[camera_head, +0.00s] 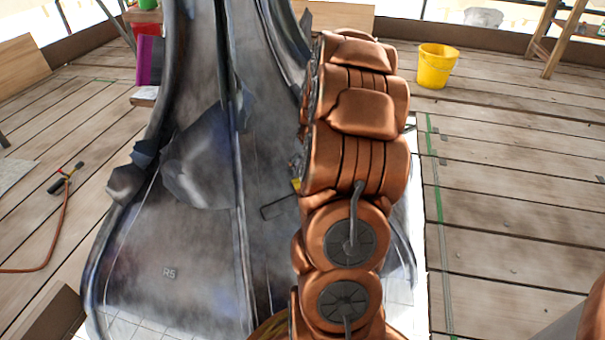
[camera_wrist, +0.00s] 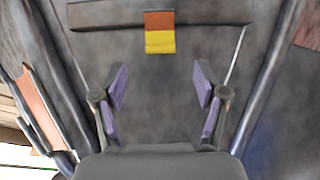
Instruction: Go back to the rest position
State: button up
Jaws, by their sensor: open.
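An orange and yellow patch (camera_wrist: 160,32) lies on a dark crossbar ahead of the fingers. My gripper is hidden behind my arm in the head view.
A yellow bucket (camera_head: 436,66) stands on the plank floor (camera_head: 500,200) at the back right, near a wooden trestle (camera_head: 553,38). A torch-like tool (camera_head: 66,178) with an orange hose lies at the left. The planks right of the finial are mostly clear.

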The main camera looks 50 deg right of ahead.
jog(key=shift+v, duration=1.3)
jog(key=s+a+r+n+g+y+p, duration=0.1)
jog(key=s+a+r+p, duration=0.1)
jog(key=a+r+p, duration=0.95)
jog(key=s+a+r+n+g+p, duration=0.1)
jog(key=s+a+r+p, duration=0.1)
jog(key=a+r+p, duration=1)
jog(key=s+a+r+g+p, duration=0.1)
jog(key=s+a+r+p, duration=0.4)
jog(key=r, duration=0.4)
jog(key=s+a+r+p, duration=0.4)
jog(key=s+r+p, duration=0.4)
jog(key=r, duration=0.2)
jog(key=s+a+r+n+g+p, duration=0.1)
jog(key=s+a+r+p, duration=0.4)
jog(key=r, duration=0.5)
jog(key=s+p, duration=0.2)
jog(key=shift+a+g+p, duration=0.3)
jog(key=shift+a, duration=0.05)
